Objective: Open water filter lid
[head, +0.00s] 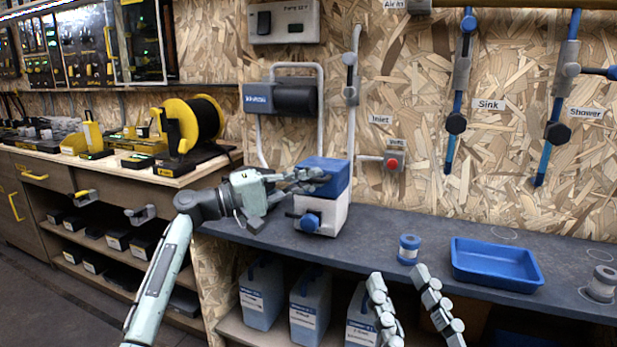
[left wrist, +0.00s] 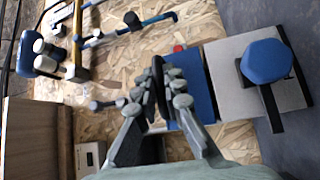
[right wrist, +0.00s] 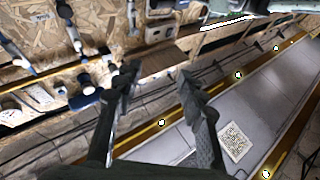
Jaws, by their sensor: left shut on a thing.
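The water filter is a pale grey box (head: 322,216) with a blue lid (head: 336,176) on top and a blue knob (head: 309,222) on its front. It stands on the dark counter, and the lid appears to sit on the box. My left gripper (head: 312,178) reaches in from the left at the lid. In the left wrist view, its fingers (left wrist: 160,88) are shut on the dark handle (left wrist: 158,84) beside the blue lid (left wrist: 196,90). The fingers hide part of the handle. My right gripper (head: 408,298) is open and empty in front of the counter; its spread fingers (right wrist: 160,82) show in the right wrist view.
A blue tray (head: 496,281) and a small blue-and-grey spool-like part (head: 408,249) are on the counter (head: 375,228) to the right. Pipes and a red button (head: 393,164) are on the wall behind. Several canisters (head: 310,305) stand below. Counter between filter and tray is mostly clear.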

